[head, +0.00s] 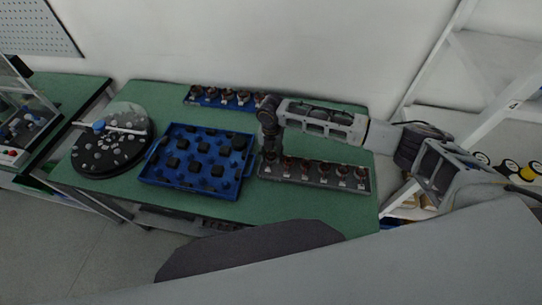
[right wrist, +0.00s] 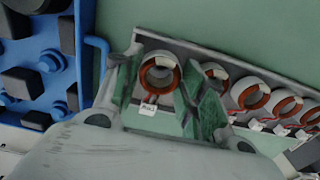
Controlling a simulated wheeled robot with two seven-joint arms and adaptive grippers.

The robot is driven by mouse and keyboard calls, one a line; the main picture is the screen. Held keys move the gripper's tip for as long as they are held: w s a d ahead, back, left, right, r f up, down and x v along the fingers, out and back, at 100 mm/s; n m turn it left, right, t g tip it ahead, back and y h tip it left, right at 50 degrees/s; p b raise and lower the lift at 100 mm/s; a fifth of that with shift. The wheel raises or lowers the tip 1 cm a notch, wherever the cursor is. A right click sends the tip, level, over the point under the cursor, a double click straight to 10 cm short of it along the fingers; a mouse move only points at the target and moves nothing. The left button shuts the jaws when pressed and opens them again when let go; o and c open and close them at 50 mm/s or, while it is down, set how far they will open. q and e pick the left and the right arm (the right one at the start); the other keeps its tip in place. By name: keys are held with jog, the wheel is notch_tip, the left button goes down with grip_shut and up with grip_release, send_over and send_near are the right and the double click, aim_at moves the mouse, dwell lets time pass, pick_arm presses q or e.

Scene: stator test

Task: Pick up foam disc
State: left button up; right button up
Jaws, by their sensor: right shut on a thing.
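No foam disc can be told for certain in either view. My right gripper (head: 269,135) points down over the left end of a grey tray (head: 315,184) of copper-wound rings. In the right wrist view its two fingers (right wrist: 162,88) are on either side of a pale ring with a copper-coloured winding (right wrist: 160,73) and a white tag, and it is shut on this ring. The ring appears to be at its place at the tray's end; whether it is lifted cannot be told. My left gripper is not in view.
A blue tray (head: 190,188) with dark blocks stands left of the grey tray. A black round plate (head: 96,160) with small parts is at the far left of the green table (head: 262,208). A blue rack (head: 205,103) of copper-wound parts stands at the back.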

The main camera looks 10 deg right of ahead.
notch_tip(320, 180, up, 8)
jog(key=b, duration=0.1)
jog(key=shift+r, duration=0.2)
jog(key=shift+m, duration=0.3)
dwell(0.8)
jog(key=w+d+r+m+p, duration=0.2)
jog(key=d+m, duration=0.3)
jog(key=m, duration=1)
jog(key=w+d+r+m+p, duration=0.2)
jog(key=d+r+m, duration=0.2)
jog(key=m, duration=1.1)
jog(key=shift+w+d+m, duration=0.4)
jog(key=shift+d, duration=0.3)
dwell(0.6)
jog(key=shift+r+p, duration=0.4)
jog(key=shift+r, duration=0.05)
